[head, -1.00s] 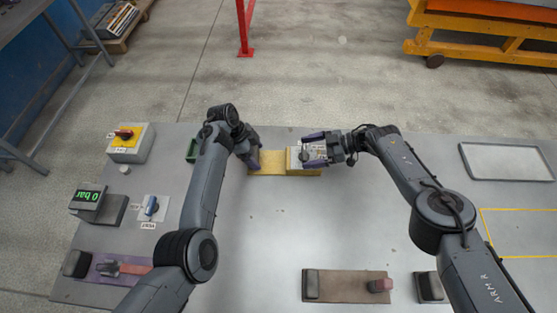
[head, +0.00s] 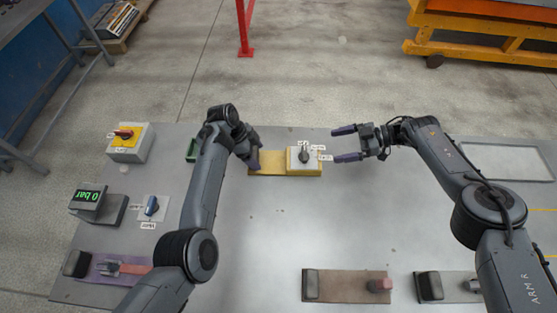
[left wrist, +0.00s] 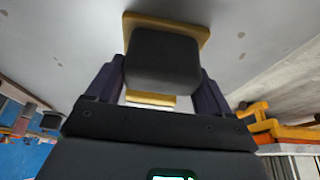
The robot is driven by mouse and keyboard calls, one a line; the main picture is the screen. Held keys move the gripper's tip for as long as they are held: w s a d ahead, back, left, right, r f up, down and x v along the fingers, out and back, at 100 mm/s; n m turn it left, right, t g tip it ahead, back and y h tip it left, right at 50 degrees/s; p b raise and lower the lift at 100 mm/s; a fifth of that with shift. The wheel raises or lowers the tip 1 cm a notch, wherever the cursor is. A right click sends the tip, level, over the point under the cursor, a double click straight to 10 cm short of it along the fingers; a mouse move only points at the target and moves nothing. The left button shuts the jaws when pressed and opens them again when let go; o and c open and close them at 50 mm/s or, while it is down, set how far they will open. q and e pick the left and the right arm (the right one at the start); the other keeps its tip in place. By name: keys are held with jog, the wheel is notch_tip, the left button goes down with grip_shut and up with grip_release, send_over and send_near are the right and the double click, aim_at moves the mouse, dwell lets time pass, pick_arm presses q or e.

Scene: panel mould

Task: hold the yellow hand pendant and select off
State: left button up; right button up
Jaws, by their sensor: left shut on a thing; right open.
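The yellow hand pendant (head: 270,165) lies on the grey table in the head view. Its right end carries a white plate with a dark selector knob (head: 304,156) and small labels around it, too small to read. My left gripper (head: 250,160) is shut on the pendant's left end. In the left wrist view, its purple fingers (left wrist: 163,85) sit on both sides of a dark grip block (left wrist: 163,60) over the yellow base. My right gripper (head: 346,144) is open and empty to the right of the knob, apart from it.
A green tray (head: 192,150) is behind my left arm. A brown board (head: 346,287) lies at the front. The table's middle is clear.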

pick_arm(q)
jog(key=o, duration=1.3)
jog(key=shift+r, duration=0.1)
